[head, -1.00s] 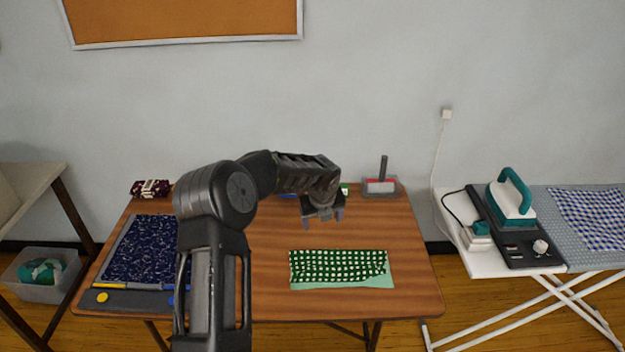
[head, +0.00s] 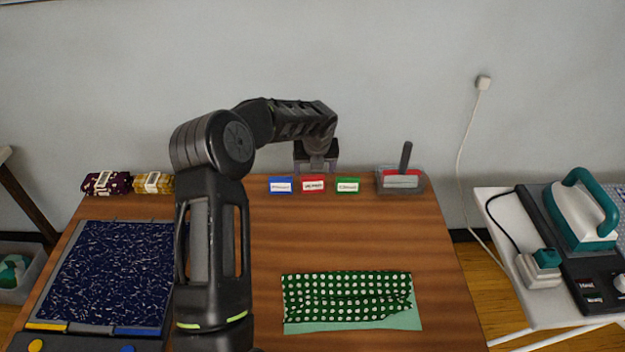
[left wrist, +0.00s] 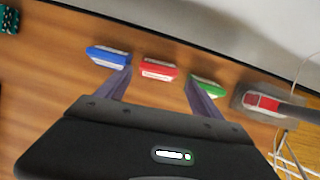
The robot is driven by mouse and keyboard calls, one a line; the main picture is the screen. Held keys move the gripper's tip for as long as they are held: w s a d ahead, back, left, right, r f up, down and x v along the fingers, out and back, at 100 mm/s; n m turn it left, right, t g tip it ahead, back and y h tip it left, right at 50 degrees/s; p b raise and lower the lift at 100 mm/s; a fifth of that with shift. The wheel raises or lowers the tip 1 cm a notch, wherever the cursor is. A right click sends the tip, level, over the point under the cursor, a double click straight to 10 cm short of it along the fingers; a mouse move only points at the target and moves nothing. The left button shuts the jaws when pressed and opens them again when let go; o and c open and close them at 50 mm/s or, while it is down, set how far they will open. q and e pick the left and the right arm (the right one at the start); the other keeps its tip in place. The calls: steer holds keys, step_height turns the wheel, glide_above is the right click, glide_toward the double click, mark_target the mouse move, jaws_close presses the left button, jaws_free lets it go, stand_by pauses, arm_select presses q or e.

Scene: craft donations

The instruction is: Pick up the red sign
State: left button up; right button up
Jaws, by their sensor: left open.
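The red sign (head: 313,184) stands at the back of the wooden table, between a blue sign (head: 281,186) and a green sign (head: 347,186). Its front carries a white label. In the left wrist view the red sign (left wrist: 158,69) lies ahead of and between my two fingers, with the blue sign (left wrist: 108,57) by the left finger and the green sign (left wrist: 208,86) by the right. My left gripper (head: 317,170) is open and empty, above and close behind the red sign in the head view. My right gripper is in neither view.
A grey tray (head: 416,184) with a red-and-white item and dark handle stands right of the signs. Green dotted cloth (head: 347,297) lies at the front, dark blue cloth (head: 110,270) at the left. Folded fabrics (head: 107,183) sit at the back left. The mid-table is clear.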

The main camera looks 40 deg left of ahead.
mark_target(313, 177)
arm_select(q)
steer(key=shift+x, duration=1.15)
steer(key=shift+f, duration=0.1)
steer(key=shift+f+p, duration=0.25)
steer(key=shift+p, duration=0.1)
steer(key=p+x, duration=0.1)
steer(key=x, duration=0.3)
steer(key=shift+w+a+f, duration=0.15)
steer(key=shift+a+f, duration=0.05)
steer(key=shift+f, duration=0.05)
steer(key=shift+c, duration=0.3)
steer(key=c, duration=1)
